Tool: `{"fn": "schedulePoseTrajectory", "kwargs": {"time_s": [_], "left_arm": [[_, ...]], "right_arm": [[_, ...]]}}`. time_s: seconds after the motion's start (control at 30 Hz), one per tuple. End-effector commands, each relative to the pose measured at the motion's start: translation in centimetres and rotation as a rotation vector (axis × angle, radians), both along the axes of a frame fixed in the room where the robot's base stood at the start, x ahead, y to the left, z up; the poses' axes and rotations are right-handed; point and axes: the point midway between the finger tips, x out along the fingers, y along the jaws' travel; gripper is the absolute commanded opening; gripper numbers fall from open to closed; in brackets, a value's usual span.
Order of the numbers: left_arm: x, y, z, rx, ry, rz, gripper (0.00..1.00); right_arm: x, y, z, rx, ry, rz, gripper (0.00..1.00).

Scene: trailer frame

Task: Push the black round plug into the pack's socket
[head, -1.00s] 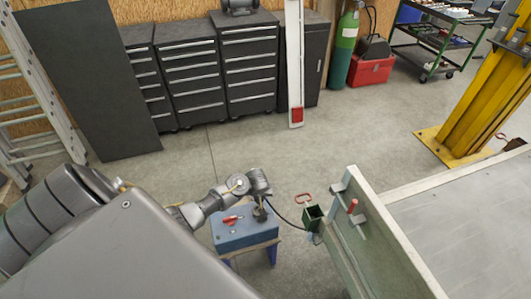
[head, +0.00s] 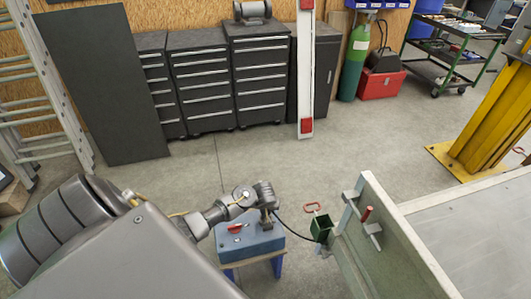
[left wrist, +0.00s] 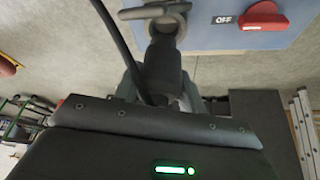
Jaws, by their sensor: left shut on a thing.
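The pack (head: 250,243) is a blue-grey box on a blue-legged stand, with a red switch (head: 235,229) on its top. In the left wrist view, the switch (left wrist: 264,17) sits beside an OFF label. The grey socket (left wrist: 181,32) has a ring-shaped rim at the top of that view. My left gripper (head: 266,205) is above the right part of the pack, shut on the black round plug (left wrist: 162,68). The plug is lined up with the socket and overlaps it in view; I cannot tell how far it is in. My right gripper is not in view.
A black cable (head: 289,231) runs from the plug towards a green box (head: 320,227) at the trailer's front. The trailer frame (head: 400,240) fills the lower right. A yellow post (head: 485,115) stands beyond it. Grey drawer cabinets (head: 205,85) line the back; the floor between is clear.

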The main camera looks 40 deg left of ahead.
Motion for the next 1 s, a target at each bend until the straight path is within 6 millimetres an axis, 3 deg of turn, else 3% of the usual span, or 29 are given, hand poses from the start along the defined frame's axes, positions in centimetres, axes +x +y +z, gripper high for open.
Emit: {"fn": "schedulePoseTrajectory", "kwargs": {"time_s": [1.0], "left_arm": [[-0.6,-0.5,-1.2,0.0,0.0,0.0,0.31]], "right_arm": [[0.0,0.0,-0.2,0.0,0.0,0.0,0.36]]}}
